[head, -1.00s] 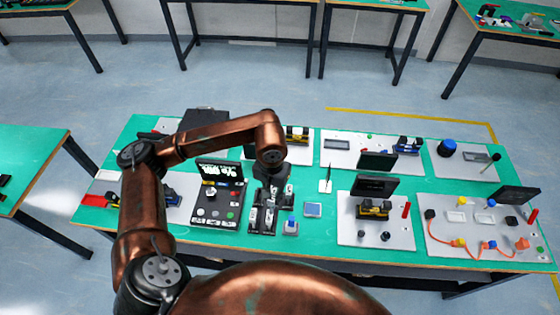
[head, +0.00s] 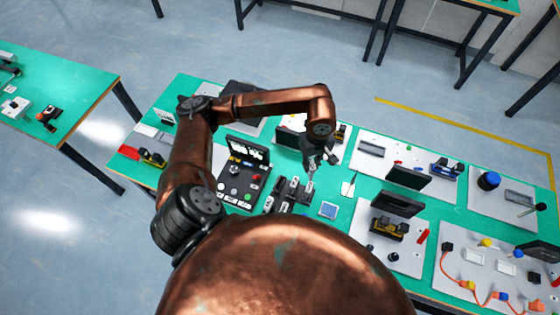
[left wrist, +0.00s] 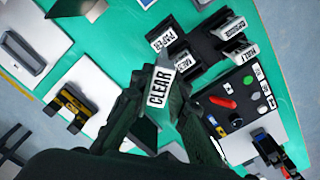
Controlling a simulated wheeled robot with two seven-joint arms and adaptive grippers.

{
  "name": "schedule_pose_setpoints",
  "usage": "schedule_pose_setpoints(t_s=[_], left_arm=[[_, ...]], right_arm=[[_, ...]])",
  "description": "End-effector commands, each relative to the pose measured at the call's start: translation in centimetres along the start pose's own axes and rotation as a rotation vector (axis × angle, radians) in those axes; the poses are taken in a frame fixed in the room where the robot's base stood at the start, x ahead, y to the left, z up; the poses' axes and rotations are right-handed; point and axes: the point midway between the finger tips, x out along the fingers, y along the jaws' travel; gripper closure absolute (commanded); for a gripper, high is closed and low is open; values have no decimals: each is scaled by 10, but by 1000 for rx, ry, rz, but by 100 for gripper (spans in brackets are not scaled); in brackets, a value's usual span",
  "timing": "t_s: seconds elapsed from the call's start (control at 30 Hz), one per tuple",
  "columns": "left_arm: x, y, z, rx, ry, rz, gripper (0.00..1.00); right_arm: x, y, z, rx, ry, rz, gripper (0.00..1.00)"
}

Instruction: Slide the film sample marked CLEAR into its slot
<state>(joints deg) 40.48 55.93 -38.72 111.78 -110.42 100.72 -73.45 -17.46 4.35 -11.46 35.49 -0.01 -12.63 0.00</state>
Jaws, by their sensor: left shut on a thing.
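My left gripper (left wrist: 155,115) is shut on the film sample marked CLEAR (left wrist: 159,86), whose white label faces the left wrist camera between the fingers. In the head view this gripper (head: 312,168) hangs at the right rear of a black rack (head: 282,208) with several white-labelled pieces. In the left wrist view the rack (left wrist: 208,48) lies beyond the fingertips, with labels including PAPER (left wrist: 162,38) and HALF (left wrist: 252,52). The CLEAR sample overlaps the rack's near side in that view; I cannot tell whether it touches. Its lower part is hidden by the fingers. My right gripper is out of view.
A black screen panel with buttons (head: 234,188) stands left of the rack. A blue square pad (head: 329,209) lies to its right. White boards with devices, one with a yellow-black piece (head: 388,229), fill the right. Bare green table (head: 345,212) shows between them.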

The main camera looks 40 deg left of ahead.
Motion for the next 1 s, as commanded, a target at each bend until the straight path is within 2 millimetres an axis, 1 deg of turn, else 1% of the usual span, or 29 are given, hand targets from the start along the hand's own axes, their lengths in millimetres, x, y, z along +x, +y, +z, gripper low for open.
schedule_pose_setpoints(t_s=[0.03,0.1,0.17,0.27,0.43,0.6,0.8,0.9,1.0], left_arm=[[-4,-2,-1,-116,-3,-2,100],[0,-5,-4,-295,-4,-3,100],[2,-8,-8,-450,-3,-5,100],[7,-14,-13,-708,-2,-3,100],[16,-28,-22,-1149,0,-5,100],[25,-45,-30,-1574,2,-4,100],[35,-68,-38,-2016,4,-4,100],[39,-79,-41,-2202,4,-4,100],[43,-88,-44,-2350,5,-3,100]], right_arm=[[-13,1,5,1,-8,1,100],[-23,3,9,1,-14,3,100],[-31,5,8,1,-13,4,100],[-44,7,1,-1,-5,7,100],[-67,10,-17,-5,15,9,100],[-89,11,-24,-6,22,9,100],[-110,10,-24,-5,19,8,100],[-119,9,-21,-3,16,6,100],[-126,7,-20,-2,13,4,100]])
